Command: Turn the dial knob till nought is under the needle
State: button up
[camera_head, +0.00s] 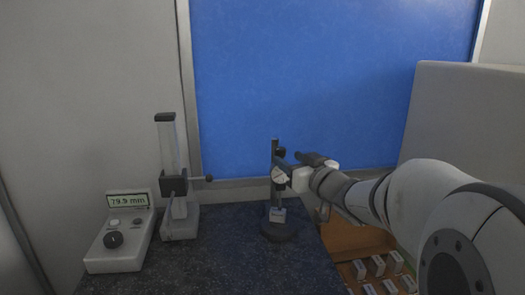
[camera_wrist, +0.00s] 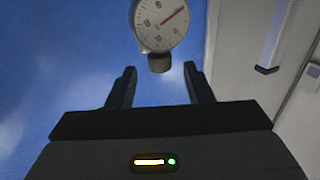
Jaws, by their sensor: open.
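The dial knob (camera_wrist: 159,63) is a short dark cylinder at the lower rim of the dial. My gripper (camera_wrist: 160,69) is open, its two dark fingers apart to the left and right of the knob in the picture; whether they are level with it in depth I cannot tell. In the head view, my gripper (camera_head: 291,165) is at the dark gauge stand (camera_head: 275,150) and partly hides the dial.
A grey box with a display (camera_head: 127,200) reading about 79.5 mm stands at left on the dark speckled table (camera_head: 215,265). A height gauge (camera_head: 170,150) with a side lever stands beside it. An orange tray (camera_head: 345,235) with several small blocks is at lower right.

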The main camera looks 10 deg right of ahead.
aim_at(283, 155)
jog(key=p+x, duration=0.1)
jog(key=x, duration=0.4)
jog(key=shift+w+a, duration=0.1)
jog(key=shift+w, duration=0.2)
jog(key=shift+c, duration=0.5)
jog(key=c, duration=0.9)
jog(key=shift+o, duration=0.2)
jog(key=shift+f+h+b, duration=0.15)
jog(key=shift+h+b, duration=0.15)
jog(key=shift+b, duration=0.35)
jog(key=shift+m+t+h+b, duration=0.3)
jog(key=shift+m+h+b, duration=0.1)
jog(key=shift+m+b, duration=0.15)
